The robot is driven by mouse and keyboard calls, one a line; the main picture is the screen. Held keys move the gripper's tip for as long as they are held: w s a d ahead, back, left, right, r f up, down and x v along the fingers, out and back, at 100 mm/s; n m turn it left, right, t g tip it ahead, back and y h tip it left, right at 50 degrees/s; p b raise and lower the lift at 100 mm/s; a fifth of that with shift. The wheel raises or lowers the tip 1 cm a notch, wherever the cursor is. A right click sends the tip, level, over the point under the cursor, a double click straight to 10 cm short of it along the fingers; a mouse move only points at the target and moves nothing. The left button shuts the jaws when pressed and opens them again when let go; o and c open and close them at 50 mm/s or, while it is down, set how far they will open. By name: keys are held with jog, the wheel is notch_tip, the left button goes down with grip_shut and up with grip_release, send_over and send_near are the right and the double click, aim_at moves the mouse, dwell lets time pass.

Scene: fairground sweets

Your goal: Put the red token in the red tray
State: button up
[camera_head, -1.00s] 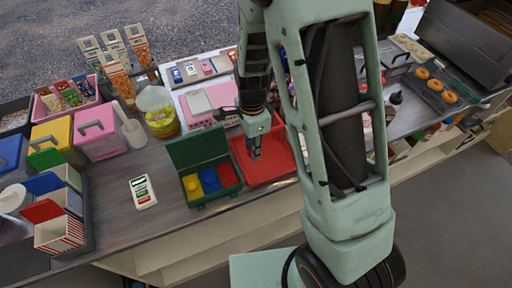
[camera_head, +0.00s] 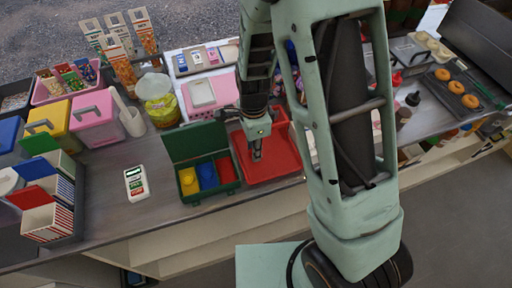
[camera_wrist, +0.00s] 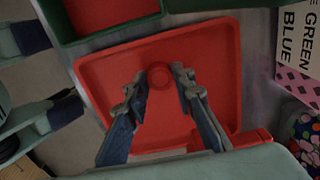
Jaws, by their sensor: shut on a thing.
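The red tray (camera_head: 287,167) lies on the counter just right of an open green box. It fills the middle of the wrist view (camera_wrist: 222,55). My gripper (camera_head: 257,156) points down into the tray area in the head view. In the wrist view my gripper (camera_wrist: 161,80) has its fingertips on either side of the round red token (camera_wrist: 160,76) and is shut on it. The token is seen against the tray floor. Red on red makes it hard to tell whether it touches the floor. The token cannot be made out in the head view.
The green box (camera_head: 188,143) has yellow, blue and red compartments, its lid raised. A white device (camera_head: 136,184) lies left of it. A pink tray (camera_head: 213,92) and a jar (camera_head: 160,103) stand behind. A white sign (camera_wrist: 300,45) is beside the tray in the wrist view.

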jog(key=shift+f, duration=0.1)
jog(key=o, duration=0.8)
jog(key=shift+o, duration=0.2)
jog(key=shift+w+r, duration=0.1)
jog(key=shift+r, duration=0.5)
notch_tip(320, 180, up, 11)
jog(key=shift+p, duration=0.35)
